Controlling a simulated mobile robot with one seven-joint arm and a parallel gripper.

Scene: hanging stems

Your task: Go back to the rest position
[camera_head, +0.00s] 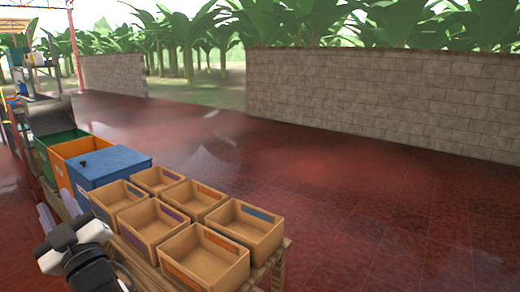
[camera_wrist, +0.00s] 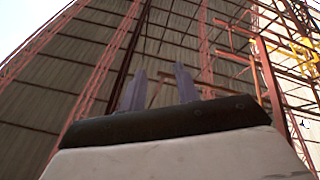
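My gripper (camera_head: 56,205) is at the lower left in the head view, beside the near end of the row of crates and bins. Its two grey-purple fingers point up and away. In the wrist view my gripper (camera_wrist: 158,84) has its fingers clearly apart with nothing between them, so it is open and empty. That view looks up at a roof of dark panels and red steel beams (camera_wrist: 205,50). No stem shows near the fingers.
Several open tan crates (camera_head: 186,257) with coloured labels stand on a wooden table (camera_head: 283,262) right of my gripper. Behind them are a blue-lidded bin (camera_head: 110,163), an orange bin (camera_head: 80,147) and a green bin (camera_head: 58,137). The red tiled floor (camera_head: 360,190) at right is clear, up to a block wall (camera_head: 390,95).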

